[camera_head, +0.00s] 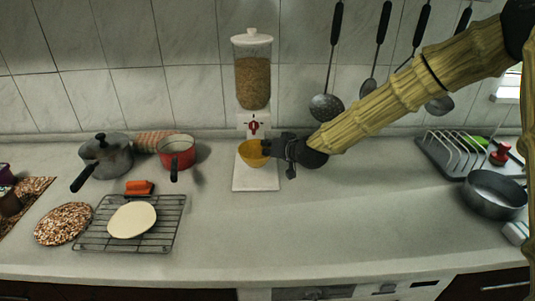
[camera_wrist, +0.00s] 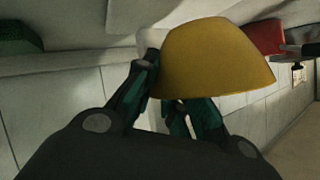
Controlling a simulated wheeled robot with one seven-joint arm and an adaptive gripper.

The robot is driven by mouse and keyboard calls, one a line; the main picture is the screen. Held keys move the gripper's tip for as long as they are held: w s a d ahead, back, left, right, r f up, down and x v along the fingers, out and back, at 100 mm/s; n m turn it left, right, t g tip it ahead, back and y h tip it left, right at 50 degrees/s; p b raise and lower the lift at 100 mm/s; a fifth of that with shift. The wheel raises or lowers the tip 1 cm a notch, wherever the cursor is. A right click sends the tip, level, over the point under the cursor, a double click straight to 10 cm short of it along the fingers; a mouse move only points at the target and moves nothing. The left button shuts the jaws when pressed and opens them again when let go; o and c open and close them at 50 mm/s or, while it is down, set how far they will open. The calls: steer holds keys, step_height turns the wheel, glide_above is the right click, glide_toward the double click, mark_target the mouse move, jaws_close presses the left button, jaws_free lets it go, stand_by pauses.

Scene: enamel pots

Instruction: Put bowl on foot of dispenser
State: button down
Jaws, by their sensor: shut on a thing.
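A yellow bowl (camera_head: 252,152) is held in front of the dispenser (camera_head: 252,75), just below its red knob and over the white foot (camera_head: 257,180). My gripper (camera_head: 272,149) reaches in from the right and is shut on the bowl's right side. In the wrist view the bowl (camera_wrist: 215,62) fills the upper middle, its wall between the fingers of my gripper (camera_wrist: 172,95). The bowl looks roughly level and seems a little above the foot. Any contact between the two cannot be made out. The bowl hides part of the dispenser's lower column.
A red pot (camera_head: 177,155), a grey pot (camera_head: 106,158) and a wire rack (camera_head: 165,235) with a pale flat round (camera_head: 132,220) stand to the left. A dish rack (camera_head: 450,155) and a steel pan (camera_head: 495,195) stand to the right. The counter right of the foot is clear.

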steer(key=shift+w+a, duration=0.2)
steer(key=shift+w, duration=0.45)
steer(key=shift+f+p, duration=0.5)
steer(key=shift+f, duration=1.25)
steer(key=c, duration=1.4)
jaws_free()
steer(key=shift+f, duration=0.1)
steer(key=b+v, duration=0.1)
steer(key=v, duration=1.1)
steer(key=shift+d, duration=0.15)
